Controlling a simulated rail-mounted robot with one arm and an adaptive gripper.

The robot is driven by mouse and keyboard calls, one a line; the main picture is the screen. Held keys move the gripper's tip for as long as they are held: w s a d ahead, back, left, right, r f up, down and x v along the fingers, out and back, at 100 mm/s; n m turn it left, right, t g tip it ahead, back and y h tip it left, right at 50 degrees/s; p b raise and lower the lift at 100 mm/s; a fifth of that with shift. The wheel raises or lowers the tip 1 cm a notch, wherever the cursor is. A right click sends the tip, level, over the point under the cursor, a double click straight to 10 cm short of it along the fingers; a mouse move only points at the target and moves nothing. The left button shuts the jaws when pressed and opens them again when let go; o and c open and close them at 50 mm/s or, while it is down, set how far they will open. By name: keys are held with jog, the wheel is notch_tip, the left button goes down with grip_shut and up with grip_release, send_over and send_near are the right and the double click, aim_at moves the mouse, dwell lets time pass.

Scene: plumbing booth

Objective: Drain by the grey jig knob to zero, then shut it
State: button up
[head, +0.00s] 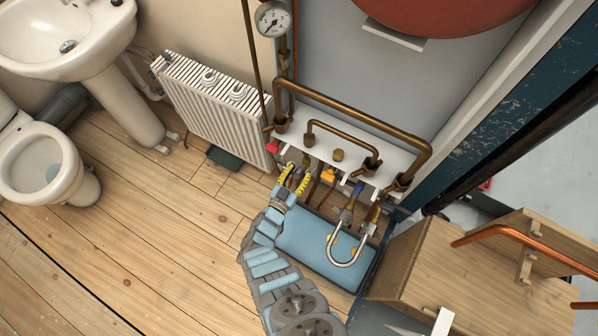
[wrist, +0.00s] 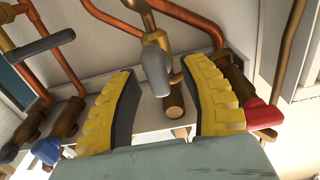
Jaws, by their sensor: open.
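The grey knob (wrist: 157,72) shows in the wrist view on a brass fitting, above a short brown pipe stub. My gripper (wrist: 162,84) is open, with its yellow, dark-padded fingers on either side of the knob in the picture. Gaps show on both sides, and I see no contact. In the head view my gripper (head: 297,172) is low at the left end of the white manifold shelf, and I cannot make out the grey knob there. A round pressure gauge (head: 272,18) is on the pipework above; its reading is too small to tell.
A red knob (wrist: 266,115) is close to the right finger. In the head view a white radiator (head: 215,105) stands left of the manifold, and a wooden box (head: 425,260) is at right.

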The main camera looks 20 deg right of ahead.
jog(key=shift+s+a, duration=0.1)
grip_shut()
jog(key=shift+s+f+m+b, duration=0.2)
jog(key=shift+m+b, duration=0.25)
jog(key=shift+m, duration=0.65)
jog(key=m+b, duration=0.1)
jog(key=m, duration=0.2)
jog(key=shift+s+d+f+b, duration=0.1)
jog(key=shift+d+f+b, duration=0.1)
jog(key=shift+b, duration=0.2)
jog(key=m+b, duration=0.3)
jog(key=m, duration=0.1)
jog(key=shift+d+b, duration=0.15)
jog(key=shift+b, duration=0.2)
jog(key=shift+s+f+m+b, duration=0.1)
jog(key=shift+f+m+b, duration=0.1)
jog(key=shift+m+b, duration=1.45)
jog(key=shift+m, duration=2.65)
